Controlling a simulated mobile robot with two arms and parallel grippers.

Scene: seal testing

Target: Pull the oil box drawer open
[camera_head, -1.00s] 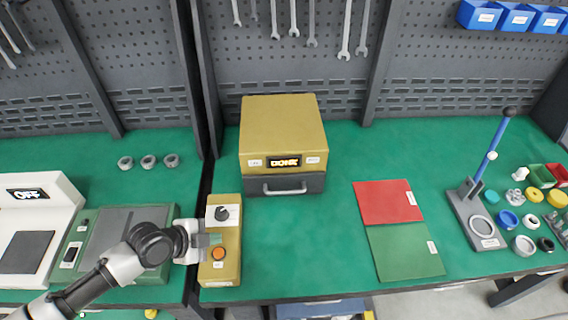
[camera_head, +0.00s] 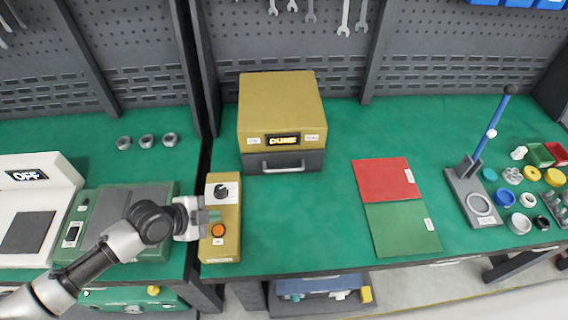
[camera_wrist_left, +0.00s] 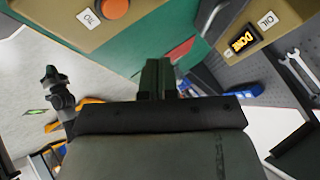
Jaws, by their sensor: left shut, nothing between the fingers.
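The oil box (camera_head: 281,112) is a mustard box with a lit "DONE" display, standing at the back of the green bench. Its dark grey drawer (camera_head: 310,161) with a silver bar handle (camera_head: 283,168) is at the bottom front and looks closed. My left gripper (camera_head: 213,216) is shut and empty, at the mustard control box (camera_head: 222,248) with its black knob and orange button. It is left of and nearer than the drawer handle. In the left wrist view my gripper's fingers (camera_wrist_left: 157,78) are together, and the oil box (camera_wrist_left: 262,22) shows at upper right. My right gripper is not seen.
Red (camera_head: 383,186) and green (camera_head: 402,229) mats lie to the right of the oil box. A blue-lever press (camera_head: 475,200) and several rings stand farther right. The bench in front of the drawer is clear.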

